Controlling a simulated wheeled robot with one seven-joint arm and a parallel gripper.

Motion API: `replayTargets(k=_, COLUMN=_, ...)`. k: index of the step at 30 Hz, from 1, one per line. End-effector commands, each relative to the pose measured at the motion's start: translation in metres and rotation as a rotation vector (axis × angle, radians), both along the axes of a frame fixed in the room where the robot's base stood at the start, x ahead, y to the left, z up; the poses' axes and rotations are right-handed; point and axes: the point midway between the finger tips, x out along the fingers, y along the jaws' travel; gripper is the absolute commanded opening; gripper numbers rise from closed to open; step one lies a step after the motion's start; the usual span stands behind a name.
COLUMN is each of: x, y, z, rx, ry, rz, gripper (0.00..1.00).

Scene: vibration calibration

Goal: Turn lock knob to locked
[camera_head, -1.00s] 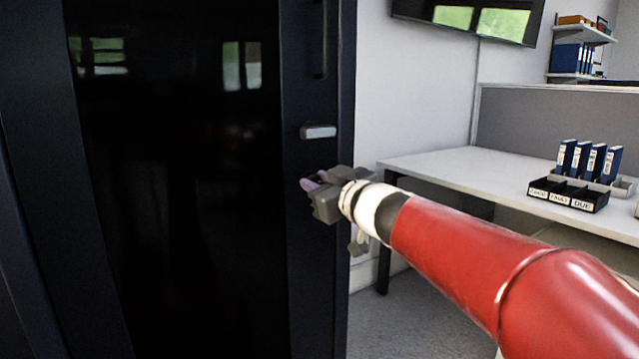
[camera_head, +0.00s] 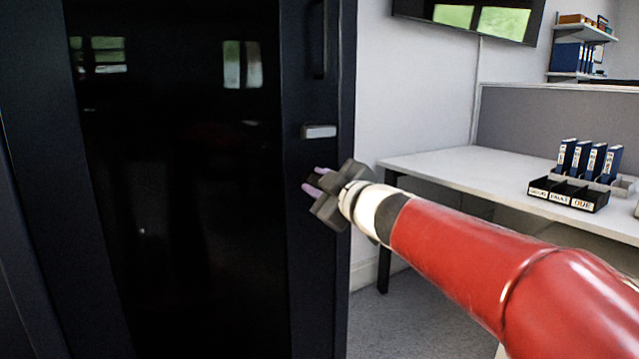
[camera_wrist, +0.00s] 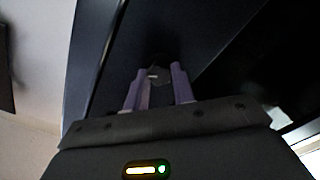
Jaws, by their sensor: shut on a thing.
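The lock knob (camera_wrist: 157,74) is a small dark round piece with a lighter face on the dark cabinet door frame. In the wrist view it sits between the two purple fingertips of my gripper (camera_wrist: 158,78). My gripper (camera_head: 314,181) is shut on the knob at the frame's right side in the head view, rolled at a slant. The fingers and gripper body mostly hide the knob there, so I cannot read its exact angle. The tall dark cabinet (camera_head: 190,250) has a glossy black door panel.
A small light-grey latch plate (camera_head: 319,131) sits just above my gripper, with a dark vertical handle (camera_head: 317,40) higher up. A white desk (camera_head: 450,165) with a black file tray (camera_head: 568,193) and blue binders stands to the right.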

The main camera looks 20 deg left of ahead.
Motion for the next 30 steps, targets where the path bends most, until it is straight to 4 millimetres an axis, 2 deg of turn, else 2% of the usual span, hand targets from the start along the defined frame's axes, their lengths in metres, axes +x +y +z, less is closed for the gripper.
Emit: replayTargets(k=30, x=-0.0006, y=0.0009, z=-0.0044, rx=-0.59, ry=-0.689, rz=0.001, gripper=0.03)
